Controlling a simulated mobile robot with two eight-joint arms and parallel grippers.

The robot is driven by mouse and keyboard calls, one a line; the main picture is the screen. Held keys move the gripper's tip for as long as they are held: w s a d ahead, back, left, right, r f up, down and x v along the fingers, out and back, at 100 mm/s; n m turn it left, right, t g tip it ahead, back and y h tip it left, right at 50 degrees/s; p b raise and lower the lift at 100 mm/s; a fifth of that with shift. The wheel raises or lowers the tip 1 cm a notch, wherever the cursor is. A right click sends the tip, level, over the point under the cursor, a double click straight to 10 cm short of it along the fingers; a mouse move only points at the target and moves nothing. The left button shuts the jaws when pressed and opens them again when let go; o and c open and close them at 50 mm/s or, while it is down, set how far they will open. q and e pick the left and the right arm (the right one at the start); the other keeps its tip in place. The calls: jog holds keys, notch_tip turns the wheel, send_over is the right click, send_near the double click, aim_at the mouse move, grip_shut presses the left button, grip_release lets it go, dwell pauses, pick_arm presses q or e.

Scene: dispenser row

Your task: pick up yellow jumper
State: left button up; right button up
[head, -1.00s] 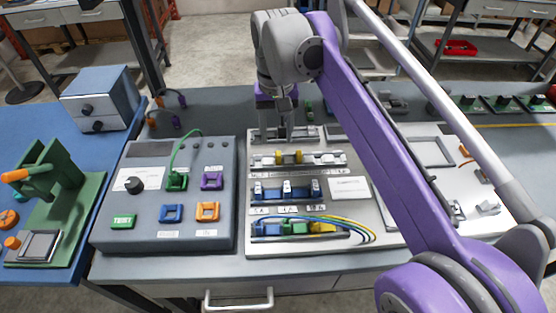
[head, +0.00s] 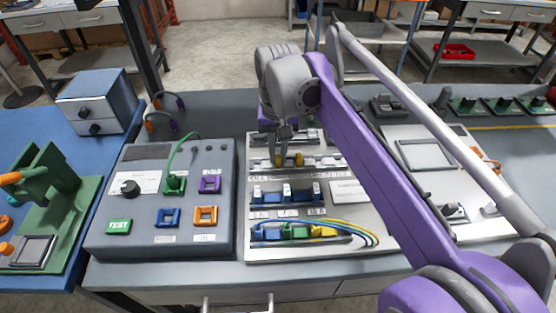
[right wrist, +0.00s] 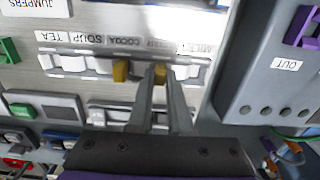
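Two small yellow blocks sit in the labelled rear row of the white panel: a left one (head: 279,161) and a right one (head: 299,159). They also show in the right wrist view, with one (right wrist: 121,71) left of my fingers and the other (right wrist: 160,74) between my fingertips. My right gripper (head: 282,145) points down at this row; its fingers stand slightly apart around that block, and I cannot tell whether they touch it. A yellow plug (head: 323,231) with a coloured lead lies in the front row beside green and blue plugs. My left gripper is not in view.
A grey box (head: 140,240) with coloured sockets and a green cable stands left of the panel. A blue rocker row (head: 287,192) lies in front of the yellow blocks. A green press (head: 50,215) stands on the blue table at left. My right arm crosses above the panel's right side.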

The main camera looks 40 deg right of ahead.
aim_at(278, 156)
grip_shut()
jog(key=shift+r, duration=0.1)
notch_tip(278, 156, up, 10)
jog(key=p, duration=0.2)
jog(key=shift+r+p, duration=0.95)
jog(key=shift+p, duration=0.25)
dwell(1.0)
notch_tip(278, 156, up, 3)
jog(key=p, duration=0.2)
jog(key=shift+p, duration=0.3)
